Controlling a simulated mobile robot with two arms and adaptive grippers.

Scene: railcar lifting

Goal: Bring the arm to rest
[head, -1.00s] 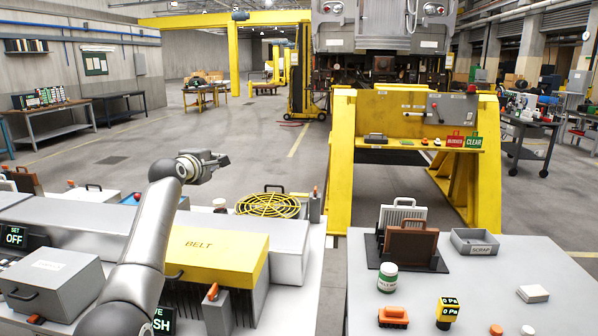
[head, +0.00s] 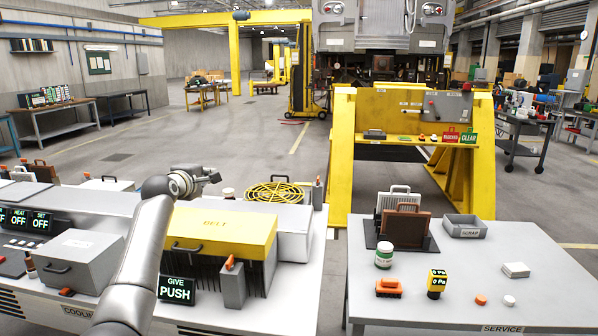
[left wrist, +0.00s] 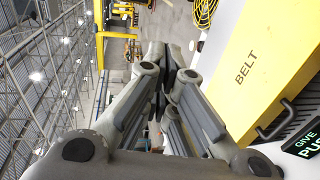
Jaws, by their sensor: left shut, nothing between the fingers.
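My left gripper (head: 207,178) is up over the back part of the left machine bench, left of the yellow fan guard (head: 274,193). It is shut and empty. The left wrist view shows its fingers (left wrist: 165,70) together with nothing between them. My left arm reaches up from the bottom of the head view, past the left side of the yellow BELT cover (head: 222,232). The cover also shows at the right of the left wrist view (left wrist: 268,75). My right gripper is not in view.
A grey service table (head: 440,300) at the right holds a SCRAP tray (head: 466,227), a rack with panels (head: 405,225), a white jar and small parts. A yellow stand (head: 342,170) with a control panel is behind it. A gap of floor separates bench and table.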

